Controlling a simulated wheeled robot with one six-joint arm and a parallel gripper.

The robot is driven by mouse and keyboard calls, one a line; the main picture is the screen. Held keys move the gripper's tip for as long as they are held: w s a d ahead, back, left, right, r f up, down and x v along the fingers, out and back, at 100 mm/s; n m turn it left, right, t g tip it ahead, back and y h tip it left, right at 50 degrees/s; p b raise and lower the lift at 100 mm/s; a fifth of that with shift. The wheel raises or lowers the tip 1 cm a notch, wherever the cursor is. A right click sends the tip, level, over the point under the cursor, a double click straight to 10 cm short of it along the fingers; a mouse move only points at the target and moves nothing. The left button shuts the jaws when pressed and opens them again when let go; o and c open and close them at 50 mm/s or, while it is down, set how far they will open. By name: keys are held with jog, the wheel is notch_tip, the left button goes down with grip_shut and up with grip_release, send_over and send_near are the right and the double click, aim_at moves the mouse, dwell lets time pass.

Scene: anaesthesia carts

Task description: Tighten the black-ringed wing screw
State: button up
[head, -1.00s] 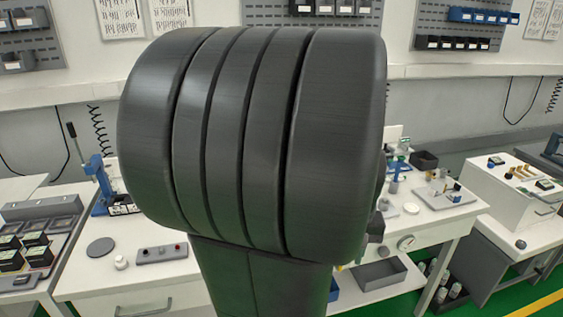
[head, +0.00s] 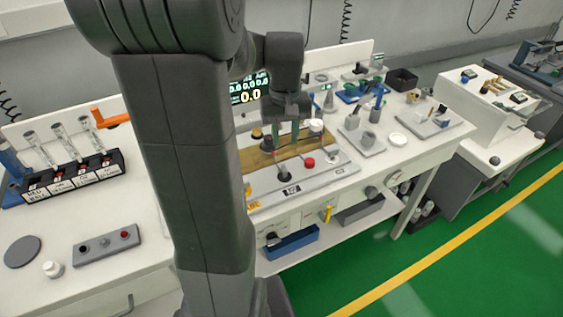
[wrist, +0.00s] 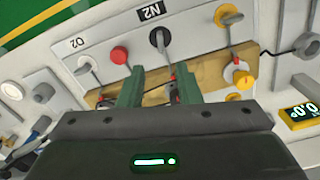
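My gripper (wrist: 159,92) hangs over a wooden strip (wrist: 212,80) on the bench device, its two green fingers apart. Between them, in the wrist view, a small dark part with a red mark shows on the strip; it may be the black-ringed wing screw, but it is mostly hidden. A yellow-ringed wing screw (wrist: 240,78) sits to the right on the strip. A black-collared knob with a grey wing (wrist: 160,39) stands on the pale panel beside the N2 label. In the head view, my gripper (head: 286,132) is above the strip (head: 262,158); contact cannot be told.
A red knob (wrist: 119,55) and an O2 knob (wrist: 86,66) stand on the panel near my fingers. A black tube rack (head: 72,178) stands left on the bench. Green floor lies clear in front.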

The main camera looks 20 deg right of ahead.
aim_at(285, 168)
notch_tip(285, 168, down, 10)
jog(key=shift+f, duration=0.1)
dwell(0.4)
grip_shut()
